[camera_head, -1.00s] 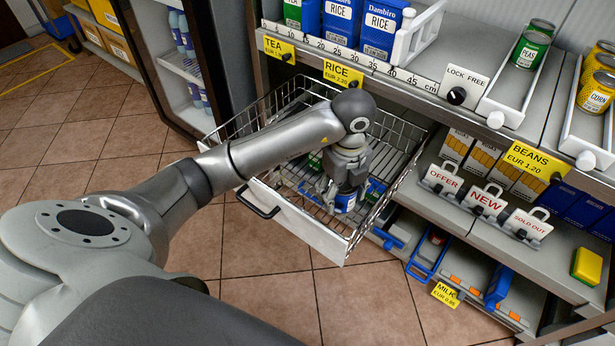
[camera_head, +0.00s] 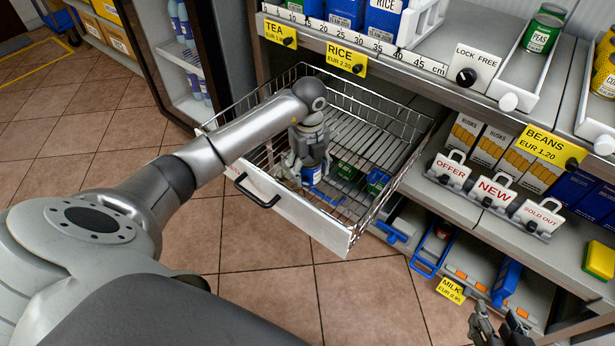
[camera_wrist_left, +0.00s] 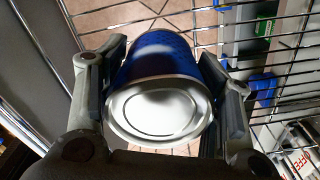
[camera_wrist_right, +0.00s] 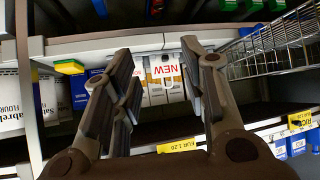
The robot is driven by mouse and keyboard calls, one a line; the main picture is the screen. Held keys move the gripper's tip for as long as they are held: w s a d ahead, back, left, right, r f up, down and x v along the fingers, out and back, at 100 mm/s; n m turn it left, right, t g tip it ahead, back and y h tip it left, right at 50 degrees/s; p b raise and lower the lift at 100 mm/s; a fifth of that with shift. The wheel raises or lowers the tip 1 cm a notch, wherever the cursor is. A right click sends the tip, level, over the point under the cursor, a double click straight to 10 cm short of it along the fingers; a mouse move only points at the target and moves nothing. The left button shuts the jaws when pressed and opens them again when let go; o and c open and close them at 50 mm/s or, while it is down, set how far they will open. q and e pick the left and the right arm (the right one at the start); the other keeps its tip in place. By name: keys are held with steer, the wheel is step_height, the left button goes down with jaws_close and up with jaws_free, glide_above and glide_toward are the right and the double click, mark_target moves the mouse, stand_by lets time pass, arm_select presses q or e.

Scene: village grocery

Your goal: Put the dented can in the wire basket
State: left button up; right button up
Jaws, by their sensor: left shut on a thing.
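The wire basket (camera_head: 349,236) is pulled out like a drawer below the rice shelf, with a pale front panel and dark handle. My left gripper (camera_head: 309,165) is down inside it near the front left, shut on a blue can (camera_head: 312,176). The left wrist view shows the blue can (camera_wrist_left: 160,60) with its silver end towards the camera, between the two fingers (camera_wrist_left: 165,100). No dent shows on the visible side; whether its far end touches the basket floor is unclear. My right gripper (camera_head: 499,332) is at the bottom right, open and empty in its wrist view (camera_wrist_right: 160,85).
Green-and-blue items (camera_head: 377,182) lie in the basket right of the held can. The shelf edge with price tags (camera_head: 346,57) runs above the basket's back. The lower shelf with OFFER and NEW signs (camera_head: 494,190) is to the right. Tiled floor (camera_head: 260,300) is clear in front.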

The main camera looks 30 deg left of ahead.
mark_target(308, 176)
arm_select(q)
steer(key=shift+a+f, duration=0.15)
steer(key=shift+f, duration=0.05)
step_height(308, 176, down, 3)
steer(key=shift+w+a+f+b, duration=0.1)
steer(key=shift+b, duration=0.6)
arm_select(e)
steer(key=w+a+r+t+y, duration=0.1)
steer(key=w+a+r+t, duration=0.1)
steer(key=w+r+t, duration=0.2)
steer(key=shift+r, duration=0.9)
arm_select(q)
steer(key=shift+f, duration=0.1)
arm_select(e)
steer(key=shift+w+r, duration=0.1)
arm_select(q)
steer(key=o, duration=1.2)
arm_select(e)
steer(key=shift+r, duration=0.1)
